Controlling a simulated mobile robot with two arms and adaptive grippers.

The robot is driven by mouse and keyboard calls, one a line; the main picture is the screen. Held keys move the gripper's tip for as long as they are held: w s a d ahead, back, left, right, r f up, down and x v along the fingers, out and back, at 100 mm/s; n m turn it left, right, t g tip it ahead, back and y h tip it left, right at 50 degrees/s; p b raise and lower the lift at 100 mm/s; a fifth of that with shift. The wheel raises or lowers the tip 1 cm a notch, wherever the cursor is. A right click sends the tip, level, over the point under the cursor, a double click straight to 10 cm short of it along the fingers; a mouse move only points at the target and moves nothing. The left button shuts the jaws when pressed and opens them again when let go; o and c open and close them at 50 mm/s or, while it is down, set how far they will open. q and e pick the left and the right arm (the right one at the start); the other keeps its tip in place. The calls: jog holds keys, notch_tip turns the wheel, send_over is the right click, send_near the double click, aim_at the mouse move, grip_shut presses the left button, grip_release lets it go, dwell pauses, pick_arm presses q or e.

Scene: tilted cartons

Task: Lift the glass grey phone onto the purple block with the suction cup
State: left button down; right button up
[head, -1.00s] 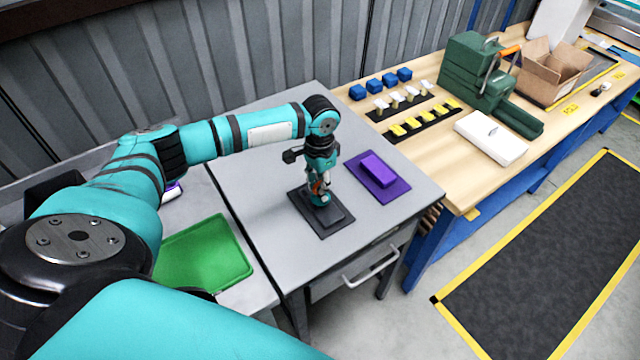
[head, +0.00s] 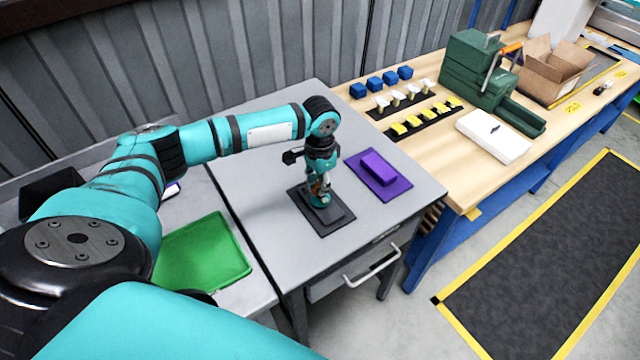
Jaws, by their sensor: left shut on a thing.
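My left gripper (head: 320,192) points down over the dark mat on the grey table, shut on the suction cup (head: 320,200). The cup's lower end is at the top of the grey phone (head: 334,213), which lies flat on the dark mat (head: 311,214). Whether the cup is pressed on the phone or just above it, I cannot tell. The purple block (head: 379,167) lies on a purple mat (head: 399,188) to the right, apart from the gripper. My right gripper is not in view.
A green tray (head: 205,252) is at the left. The wooden bench at the right holds blue blocks (head: 374,84), yellow pieces (head: 428,117), a white box (head: 492,136), a green machine (head: 470,72) and an open carton (head: 553,70). The grey table's front right is clear.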

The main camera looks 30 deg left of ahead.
aim_at(320, 182)
pick_arm(q)
jog(key=shift+f, duration=0.3)
jog(key=shift+s+f, duration=0.15)
dwell(1.1)
jog(key=shift+w+r+p, duration=0.2)
jog(key=shift+r+p, duration=1.7)
jog(key=shift+p, duration=0.35)
jog(key=shift+r+p, duration=1.25)
jog(key=shift+p, duration=0.25)
jog(key=shift+d, duration=0.1)
